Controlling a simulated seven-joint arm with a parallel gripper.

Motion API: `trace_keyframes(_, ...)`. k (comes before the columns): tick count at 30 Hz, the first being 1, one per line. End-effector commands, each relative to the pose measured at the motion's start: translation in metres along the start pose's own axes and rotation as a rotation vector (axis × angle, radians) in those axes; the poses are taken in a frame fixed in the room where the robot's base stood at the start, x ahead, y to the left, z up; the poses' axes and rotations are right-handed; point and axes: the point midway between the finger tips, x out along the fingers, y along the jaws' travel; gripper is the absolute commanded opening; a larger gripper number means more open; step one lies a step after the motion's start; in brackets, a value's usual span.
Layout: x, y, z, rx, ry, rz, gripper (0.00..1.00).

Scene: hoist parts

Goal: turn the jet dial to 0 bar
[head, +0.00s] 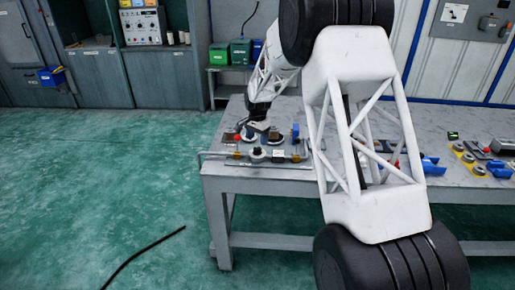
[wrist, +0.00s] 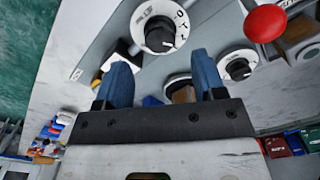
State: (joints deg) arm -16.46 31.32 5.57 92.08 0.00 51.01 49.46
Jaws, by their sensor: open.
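Two round white dials with black knobs show in the wrist view: one (wrist: 160,28) near the top middle with scale marks on its face, another (wrist: 238,66) to the right. I cannot read which is the jet dial, nor its setting. My gripper (wrist: 161,72) is open, its blue fingers apart with nothing held between them. In the picture the upper dial lies just beyond the fingertips. In the head view my gripper (head: 258,122) is low over the control panel (head: 240,164) at the table's left end, partly hiding it.
A red mushroom button (wrist: 266,22) stands up beside the dials. The grey table (head: 225,182) carries more parts to the right, including blue pieces (head: 431,165) and a yellow plate with rings (head: 468,158). My arm hides the table's middle in the head view.

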Motion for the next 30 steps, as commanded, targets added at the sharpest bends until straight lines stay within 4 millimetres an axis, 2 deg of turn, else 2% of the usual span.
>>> trace_keyframes(6, 0.028, 0.001, 0.001, 0.0, -0.002, 0.002, 0.63)
trace_keyframes(12, 0.046, 0.0, 0.0, 0.0, -0.001, 0.001, 0.63)
trace_keyframes(25, 0.052, 0.0, 0.0, 0.0, 0.0, 0.0, 0.63)
trace_keyframes(30, 0.052, 0.0, 0.0, 0.0, 0.0, 0.0, 0.39)
